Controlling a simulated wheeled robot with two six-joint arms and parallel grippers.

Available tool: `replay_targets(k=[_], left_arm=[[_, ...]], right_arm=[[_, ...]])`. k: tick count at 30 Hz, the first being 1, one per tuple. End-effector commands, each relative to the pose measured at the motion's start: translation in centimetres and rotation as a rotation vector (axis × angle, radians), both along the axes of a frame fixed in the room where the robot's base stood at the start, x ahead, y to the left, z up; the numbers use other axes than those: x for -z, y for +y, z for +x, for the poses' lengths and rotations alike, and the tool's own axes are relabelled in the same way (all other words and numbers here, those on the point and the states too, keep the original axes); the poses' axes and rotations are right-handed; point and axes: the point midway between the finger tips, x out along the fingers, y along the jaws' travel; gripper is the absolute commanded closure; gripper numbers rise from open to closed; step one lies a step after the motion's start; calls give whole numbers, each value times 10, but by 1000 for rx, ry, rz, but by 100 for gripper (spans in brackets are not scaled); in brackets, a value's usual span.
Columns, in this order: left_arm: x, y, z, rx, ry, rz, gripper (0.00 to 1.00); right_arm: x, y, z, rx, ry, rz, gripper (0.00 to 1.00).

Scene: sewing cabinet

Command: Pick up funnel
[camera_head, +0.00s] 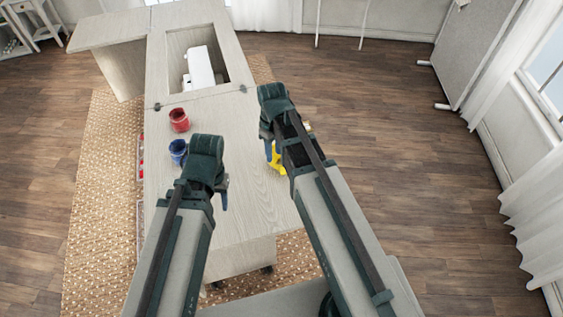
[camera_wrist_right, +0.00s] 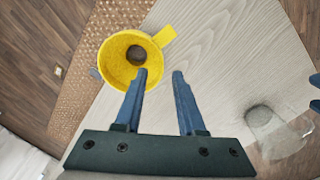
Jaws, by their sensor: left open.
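The yellow funnel (camera_wrist_right: 107,58) stands on the wooden tabletop with its wide mouth up and a tab handle at its rim. In the head view only part of the funnel (camera_head: 279,166) shows, beside and behind my right arm.
A red jar (camera_head: 179,120) and a blue jar (camera_head: 177,152) stand near the table's left side. A white sewing machine (camera_head: 199,68) sits in the cabinet's recess. A clear glass-like object (camera_wrist_right: 280,132) shows at the right in the wrist view. Bare tabletop (camera_head: 245,205) lies between the arms.

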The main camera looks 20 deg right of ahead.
Motion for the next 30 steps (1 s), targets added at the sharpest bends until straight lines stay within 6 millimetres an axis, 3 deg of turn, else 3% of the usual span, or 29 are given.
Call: replay_targets(k=[5, 15, 24, 25, 30], left_arm=[[11, 0, 0, 0, 0, 0, 50], [50, 0, 0, 0, 0, 0, 50], [51, 0, 0, 0, 0, 0, 50], [51, 0, 0, 0, 0, 0, 50], [51, 0, 0, 0, 0, 0, 50]], right_arm=[[11, 1, 0, 0, 0, 0, 61], [50, 3, -1, 0, 0, 0, 61], [51, 3, -1, 0, 0, 0, 61], [51, 3, -1, 0, 0, 0, 63], [51, 3, -1, 0, 0, 0, 94]])
